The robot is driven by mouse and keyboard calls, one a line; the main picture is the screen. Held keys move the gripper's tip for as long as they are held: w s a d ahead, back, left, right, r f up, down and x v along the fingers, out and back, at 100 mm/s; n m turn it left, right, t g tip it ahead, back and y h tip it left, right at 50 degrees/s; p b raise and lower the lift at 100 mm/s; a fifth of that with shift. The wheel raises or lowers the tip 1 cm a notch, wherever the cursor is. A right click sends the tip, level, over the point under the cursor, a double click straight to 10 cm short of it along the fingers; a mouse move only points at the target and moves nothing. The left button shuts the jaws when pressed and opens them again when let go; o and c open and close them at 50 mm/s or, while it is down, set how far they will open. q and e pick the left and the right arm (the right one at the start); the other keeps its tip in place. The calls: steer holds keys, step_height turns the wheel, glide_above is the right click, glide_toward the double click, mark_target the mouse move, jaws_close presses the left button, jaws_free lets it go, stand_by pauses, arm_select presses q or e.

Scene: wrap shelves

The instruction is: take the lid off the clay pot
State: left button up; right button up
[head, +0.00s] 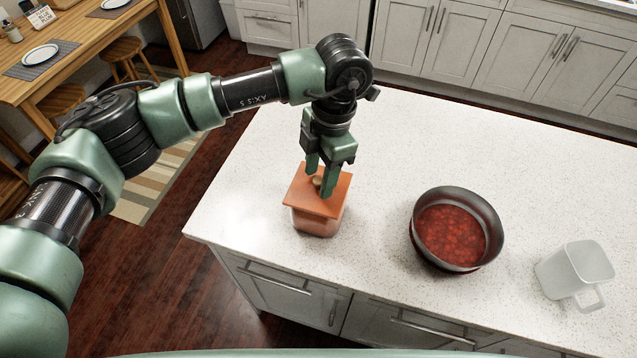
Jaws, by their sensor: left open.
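The clay pot (318,226) stands on the white counter near its front left edge. Its flat, square orange-brown lid (322,204) lies on top of it, with a small round knob (316,182) in the middle. My left gripper (320,184) points down over the lid. Its green fingers are open, one on each side of the knob. I cannot tell whether they touch the knob or the lid. My right gripper is not in view.
A dark round pan (486,212) with red contents stands on the counter right of the pot. A clear pitcher (575,270) stands farther right. The counter (420,135) behind them is clear. A wooden table (90,45) is at the far left.

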arm_select(q)
jaws_close()
steer(key=shift+r, duration=0.2)
